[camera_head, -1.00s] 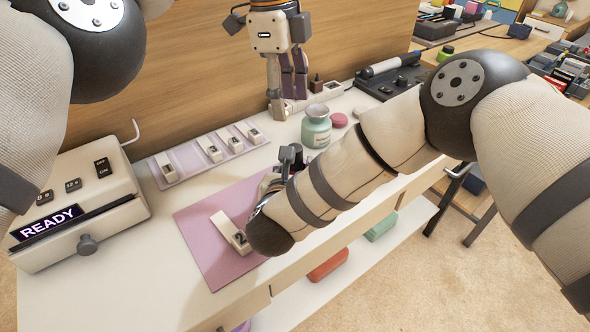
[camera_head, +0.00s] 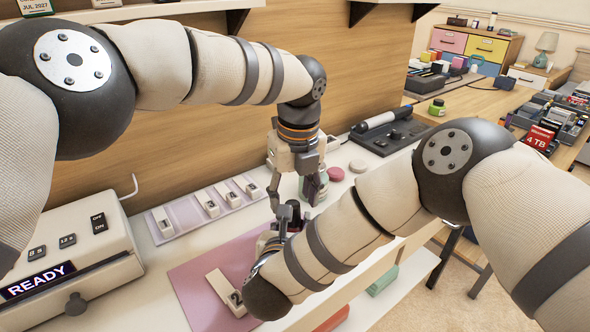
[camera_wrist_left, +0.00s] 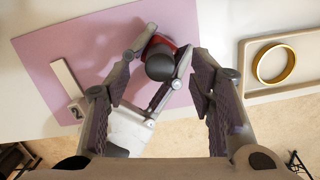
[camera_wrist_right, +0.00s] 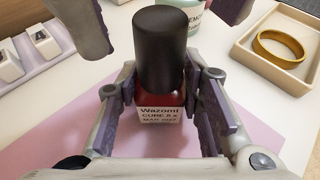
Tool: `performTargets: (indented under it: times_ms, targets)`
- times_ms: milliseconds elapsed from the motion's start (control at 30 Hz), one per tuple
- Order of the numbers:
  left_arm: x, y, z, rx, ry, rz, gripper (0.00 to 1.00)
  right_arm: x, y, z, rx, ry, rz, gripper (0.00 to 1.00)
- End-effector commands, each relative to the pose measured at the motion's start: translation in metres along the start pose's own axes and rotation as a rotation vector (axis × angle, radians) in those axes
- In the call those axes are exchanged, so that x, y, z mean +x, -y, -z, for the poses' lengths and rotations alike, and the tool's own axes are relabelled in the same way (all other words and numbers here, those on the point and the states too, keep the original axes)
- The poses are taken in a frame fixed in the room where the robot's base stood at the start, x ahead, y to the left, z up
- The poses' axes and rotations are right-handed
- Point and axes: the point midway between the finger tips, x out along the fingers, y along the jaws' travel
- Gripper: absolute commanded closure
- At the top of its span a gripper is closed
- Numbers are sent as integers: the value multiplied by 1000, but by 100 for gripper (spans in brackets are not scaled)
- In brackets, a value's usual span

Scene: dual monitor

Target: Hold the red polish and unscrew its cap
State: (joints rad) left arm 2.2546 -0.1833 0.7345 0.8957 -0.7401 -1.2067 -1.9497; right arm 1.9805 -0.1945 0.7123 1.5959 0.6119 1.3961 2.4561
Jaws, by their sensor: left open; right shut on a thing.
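The red polish (camera_wrist_right: 160,112) is a small red bottle with a white label and a tall black cap (camera_wrist_right: 160,50). It stands upright between the fingers of my right gripper (camera_wrist_right: 163,95), which is shut on the bottle below the cap. In the left wrist view the round cap top (camera_wrist_left: 160,66) and a bit of the red bottle (camera_wrist_left: 160,41) show from above. My left gripper (camera_wrist_left: 165,66) is open above it, one finger to each side of the cap and apart from it. In the head view my left gripper (camera_head: 291,196) is above my right gripper (camera_head: 284,222); the bottle is hardly distinguishable there.
A pink mat (camera_head: 190,283) with a white number block (camera_head: 222,290) lies below. A tray with a gold ring (camera_wrist_right: 282,48) is beside it. A numbered rack (camera_head: 181,213), a READY machine (camera_head: 75,245) and a green jar (camera_wrist_right: 196,14) stand nearby.

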Motion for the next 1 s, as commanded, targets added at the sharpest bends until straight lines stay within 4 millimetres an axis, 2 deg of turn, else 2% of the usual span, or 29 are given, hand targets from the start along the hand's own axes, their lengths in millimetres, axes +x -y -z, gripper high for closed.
performTargets:
  times_ms: [133, 433, 467, 667, 800, 867, 1000]
  targets:
    - [17, 0, 0, -2, 0, 0, 50, 0, 0, 0, 0, -1, 0, 100]
    - [21, 0, 0, -2, 1, 0, 50, 0, 0, 0, 0, -1, 1, 100]
    - [21, 0, 0, -2, 1, 0, 55, 0, 0, 0, 0, -1, 1, 100]
    - [21, 0, 0, -2, 1, 0, 100, 0, 0, 0, 0, -1, 1, 100]
    - [21, 0, 0, -21, 1, -3, 100, 0, 0, 0, 0, -1, 1, 100]
    - [21, 0, 0, -106, 2, -16, 100, 0, 0, 0, 0, -1, 1, 100]
    - [22, 2, -1, -552, 6, -69, 100, 0, 0, 0, 0, -1, 1, 100]
